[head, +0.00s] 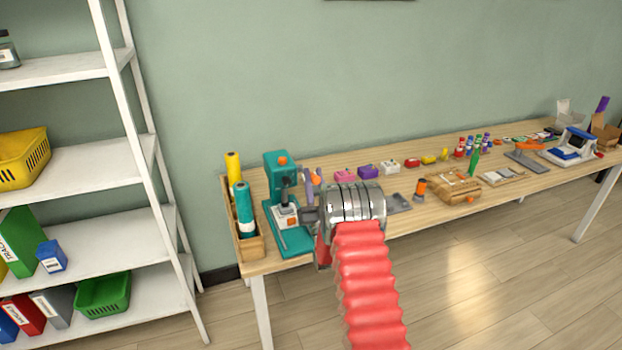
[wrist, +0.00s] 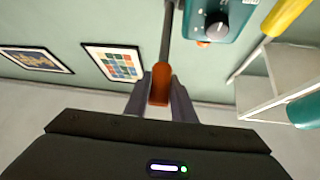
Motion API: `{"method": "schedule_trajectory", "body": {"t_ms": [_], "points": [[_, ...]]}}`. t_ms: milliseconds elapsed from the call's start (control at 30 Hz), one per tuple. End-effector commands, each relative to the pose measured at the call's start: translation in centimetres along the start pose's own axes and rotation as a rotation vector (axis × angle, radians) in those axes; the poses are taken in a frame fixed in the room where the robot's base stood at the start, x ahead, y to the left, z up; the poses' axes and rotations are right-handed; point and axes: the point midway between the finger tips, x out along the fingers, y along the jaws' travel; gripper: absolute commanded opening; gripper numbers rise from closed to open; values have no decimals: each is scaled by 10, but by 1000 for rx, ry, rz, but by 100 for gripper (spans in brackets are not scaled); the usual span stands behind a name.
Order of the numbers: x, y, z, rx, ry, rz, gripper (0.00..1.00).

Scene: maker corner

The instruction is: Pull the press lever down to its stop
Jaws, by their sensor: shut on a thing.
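The teal press (head: 276,175) stands at the left end of the workbench, with an orange button on its head. Its dial and teal body also show at the top of the wrist view (wrist: 222,18). The lever's grey rod (wrist: 167,35) ends in an orange grip (wrist: 160,84). My gripper (wrist: 160,90) is shut on this orange grip, with one grey finger on each side of it. In the head view my gripper (head: 314,184) is just right of the press, and my arm hides much of the lever. I cannot tell how far the lever is down.
A wooden box (head: 250,248) with yellow and teal rolls stands close left of the press. Tools and bottles cover the workbench (head: 440,220) further right. A white shelf (head: 90,175) stands at the left.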

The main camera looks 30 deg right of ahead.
Motion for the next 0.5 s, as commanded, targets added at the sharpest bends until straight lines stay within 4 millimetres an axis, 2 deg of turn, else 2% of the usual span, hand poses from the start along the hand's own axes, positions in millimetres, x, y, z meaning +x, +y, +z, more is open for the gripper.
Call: {"method": "schedule_trajectory", "body": {"t_ms": [500], "points": [[0,-6,8,8,19,-3,0]]}}
